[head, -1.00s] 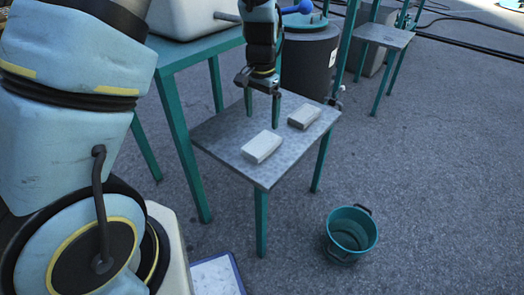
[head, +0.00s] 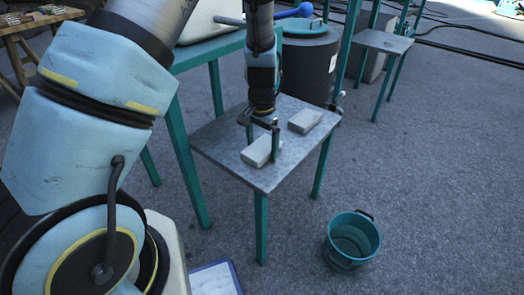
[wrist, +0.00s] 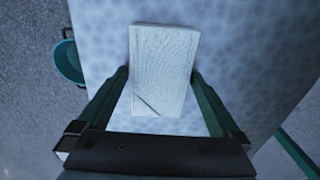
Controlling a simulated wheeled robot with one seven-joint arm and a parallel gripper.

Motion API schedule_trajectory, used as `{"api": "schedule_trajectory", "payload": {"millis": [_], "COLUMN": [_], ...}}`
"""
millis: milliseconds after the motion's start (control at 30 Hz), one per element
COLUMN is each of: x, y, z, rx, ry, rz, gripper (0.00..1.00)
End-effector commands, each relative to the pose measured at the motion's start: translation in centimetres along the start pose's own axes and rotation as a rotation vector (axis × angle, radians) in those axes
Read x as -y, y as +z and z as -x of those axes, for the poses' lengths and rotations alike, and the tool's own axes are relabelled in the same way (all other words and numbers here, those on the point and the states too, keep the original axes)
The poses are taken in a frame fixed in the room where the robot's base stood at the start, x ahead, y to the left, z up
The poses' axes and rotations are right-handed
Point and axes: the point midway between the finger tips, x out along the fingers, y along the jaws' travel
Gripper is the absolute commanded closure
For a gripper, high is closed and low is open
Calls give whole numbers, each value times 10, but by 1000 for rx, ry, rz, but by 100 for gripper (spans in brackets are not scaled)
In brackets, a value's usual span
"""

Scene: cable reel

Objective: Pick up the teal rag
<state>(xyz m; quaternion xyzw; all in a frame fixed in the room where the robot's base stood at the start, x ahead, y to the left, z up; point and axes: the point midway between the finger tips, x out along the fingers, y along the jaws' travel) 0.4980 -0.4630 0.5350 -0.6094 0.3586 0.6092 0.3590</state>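I cannot make out a separate teal rag in either view. Two pale grey, flat, folded-looking blocks lie on the small metal-topped table: a near one (head: 256,154) and a far one (head: 305,120). My gripper (head: 262,150) points down over the near block, with one finger on each side of it. In the wrist view the near block (wrist: 164,65) lies between the two fingers, its surface textured and a diagonal line at one corner. The fingers look open and very close to its sides; contact cannot be told.
The small table (head: 215,138) has teal legs. A teal bucket (head: 351,240) stands on the ground to its right; its inside is shadowed. A dark drum (head: 309,65) stands behind, and a taller teal-framed table (head: 178,140) is on the left. Open asphalt lies to the right.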

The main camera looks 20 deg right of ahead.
Motion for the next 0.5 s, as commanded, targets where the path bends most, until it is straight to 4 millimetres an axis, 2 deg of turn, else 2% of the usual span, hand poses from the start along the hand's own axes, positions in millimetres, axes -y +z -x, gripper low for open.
{"api": "schedule_trajectory", "payload": {"millis": [67,500], "x": [0,0], "y": [0,0], "z": [0,0], "rx": [0,0], "ry": [0,0], "rz": [0,1], "gripper": [8,57]}}
